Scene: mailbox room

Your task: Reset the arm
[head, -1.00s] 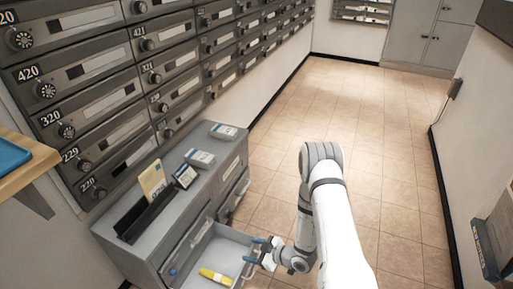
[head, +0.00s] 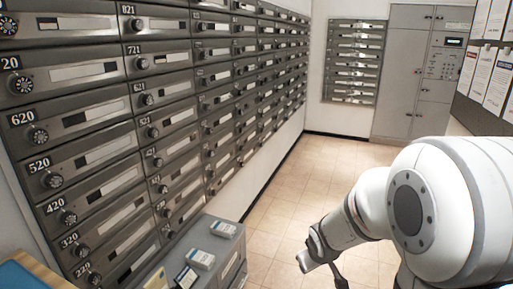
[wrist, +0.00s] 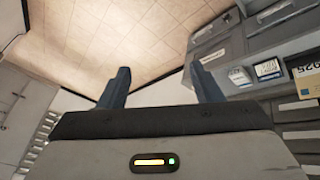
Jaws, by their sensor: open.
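My gripper (wrist: 159,82) is open and empty in the wrist view, with its two dark blue fingers spread wide over floor and cabinet edge. In the head view my white arm reaches in from the right, and its far end is cut off by the lower edge. The grey cabinet (head: 226,262) stands at the lower middle of the head view, left of my arm and apart from it. It also shows at the right of the wrist view (wrist: 222,52). The drawer is out of the head view now.
A wall of numbered mailboxes (head: 100,69) fills the left. Small boxes (head: 200,259) sit on the cabinet top. A wooden shelf edge (head: 40,275) is at the lower left. Tiled floor (head: 318,175) lies clear towards a tall grey locker (head: 408,75) at the back.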

